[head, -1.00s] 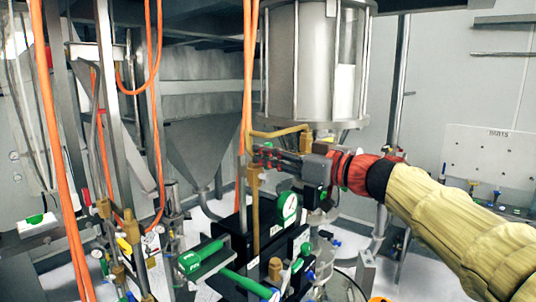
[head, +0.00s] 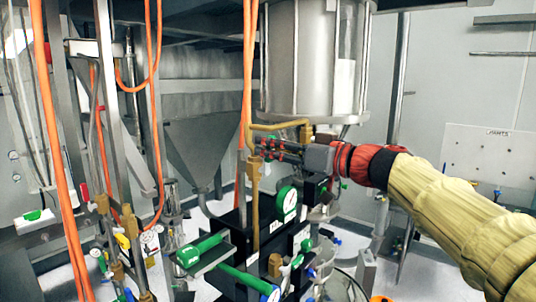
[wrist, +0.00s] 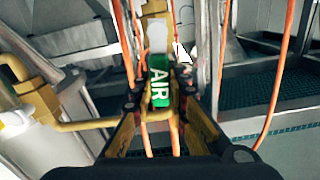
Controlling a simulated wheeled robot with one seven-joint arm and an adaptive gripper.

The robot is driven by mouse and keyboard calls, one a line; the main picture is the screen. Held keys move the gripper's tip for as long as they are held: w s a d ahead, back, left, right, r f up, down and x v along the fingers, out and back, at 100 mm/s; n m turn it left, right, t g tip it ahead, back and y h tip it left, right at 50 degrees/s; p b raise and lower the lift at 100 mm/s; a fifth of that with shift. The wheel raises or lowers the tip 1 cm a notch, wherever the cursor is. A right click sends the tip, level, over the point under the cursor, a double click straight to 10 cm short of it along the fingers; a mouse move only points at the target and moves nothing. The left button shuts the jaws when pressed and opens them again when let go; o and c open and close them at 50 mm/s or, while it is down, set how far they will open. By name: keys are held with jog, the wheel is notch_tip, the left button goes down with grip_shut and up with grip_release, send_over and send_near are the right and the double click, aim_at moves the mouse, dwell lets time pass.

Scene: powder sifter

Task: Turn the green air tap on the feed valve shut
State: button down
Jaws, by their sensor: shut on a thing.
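The green air tap (wrist: 160,88) shows in the wrist view as a green handle with "AIR" in white letters. It lies between the fingers of my gripper (wrist: 158,96), which is shut on it. A brass valve body (wrist: 153,22) stands just beyond the handle, with a grey rounded part between them. In the head view my gripper (head: 264,150) reaches left to the brass fitting and pipe beside the orange hoses. The fingers hide part of the handle's sides.
A brass pipe (wrist: 85,125) passes left of the fingers in the wrist view.

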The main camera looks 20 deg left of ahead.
jog(key=shift+w+d+f+m+b, duration=0.2)
jog(key=shift+w+m+b, duration=0.25)
jog(key=shift+m+b, duration=0.45)
jog(key=shift+w+d+f+m+b, duration=0.2)
jog(key=shift+w+m+b, duration=0.2)
jog(key=shift+m+b, duration=0.45)
jog(key=shift+w+d+f+m+b, duration=0.2)
jog(key=shift+w+m+b, duration=0.35)
jog(key=shift+m, duration=0.6)
jog(key=c, duration=1.7)
grip_release()
jog(key=shift+c, duration=0.2)
jog(key=v, duration=1.2)
jog(key=shift+c, duration=0.3)
